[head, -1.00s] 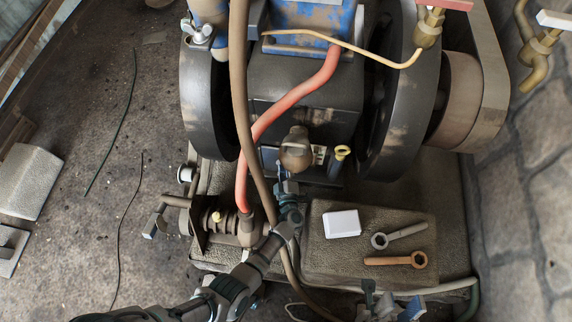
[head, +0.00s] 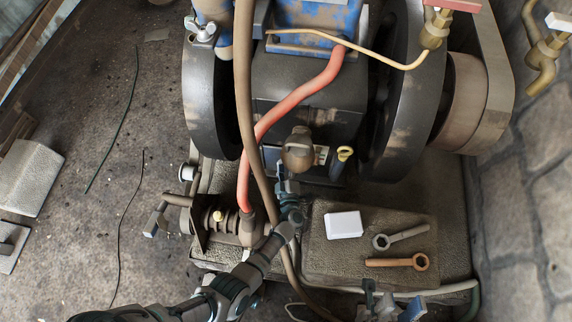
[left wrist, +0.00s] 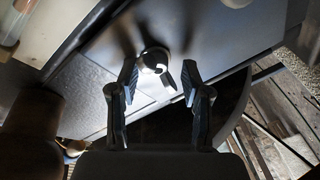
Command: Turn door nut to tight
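A rounded metal nut with a flat wing (left wrist: 157,62), which looks like the door nut, sits on a dark panel in the left wrist view. My left gripper (left wrist: 159,82) is open, its two fingers apart on either side of the nut. I see no clear contact. In the head view my left gripper (head: 290,190) is just below a brown rounded knob (head: 298,150) at the engine's front; I cannot make out the door nut there. My right gripper (head: 390,302) is at the bottom edge, fingers apart and empty, partly cut off.
The engine's flywheels (head: 405,100) stand either side of its body. A red hose (head: 295,97) and a brown hose (head: 243,100) run close to my left arm. A stone block (head: 325,260) holds a white box (head: 343,224), a grey wrench (head: 400,236) and a rusty wrench (head: 397,262).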

